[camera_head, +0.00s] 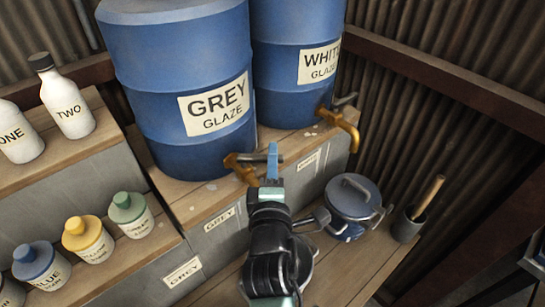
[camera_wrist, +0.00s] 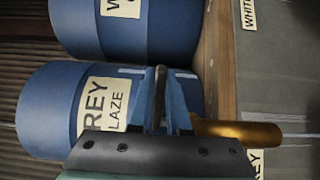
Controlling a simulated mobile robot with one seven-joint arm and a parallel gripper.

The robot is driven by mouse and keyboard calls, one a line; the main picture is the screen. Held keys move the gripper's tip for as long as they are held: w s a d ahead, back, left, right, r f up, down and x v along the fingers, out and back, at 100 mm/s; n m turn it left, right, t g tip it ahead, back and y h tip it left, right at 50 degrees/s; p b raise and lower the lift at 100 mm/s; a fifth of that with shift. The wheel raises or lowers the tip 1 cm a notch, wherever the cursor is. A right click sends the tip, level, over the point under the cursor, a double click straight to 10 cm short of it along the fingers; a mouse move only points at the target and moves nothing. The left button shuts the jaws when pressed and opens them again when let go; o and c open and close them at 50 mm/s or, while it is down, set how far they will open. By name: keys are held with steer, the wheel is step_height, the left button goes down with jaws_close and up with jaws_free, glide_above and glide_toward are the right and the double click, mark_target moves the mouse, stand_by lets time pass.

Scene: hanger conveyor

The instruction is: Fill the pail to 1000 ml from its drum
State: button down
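A blue pail-like vessel (camera_head: 345,228) with a lid or inner disc and a handle on top stands on the lower bench, right of my gripper. Its contents and any level marks cannot be seen.
The white-glaze drum (camera_head: 290,80) with its brass tap (camera_head: 340,125) stands to the right. A dark cup with a wooden handle (camera_head: 407,225) is beside the vessel. White bottles (camera_head: 68,105) and colour-capped bottles (camera_head: 130,215) stand on shelves at left.

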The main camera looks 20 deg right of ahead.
steer(key=c, duration=0.9)
jaws_free()
steer(key=shift+s, duration=0.1)
steer(key=shift+b+v, duration=1.35)
steer(key=shift+v, duration=5.05)
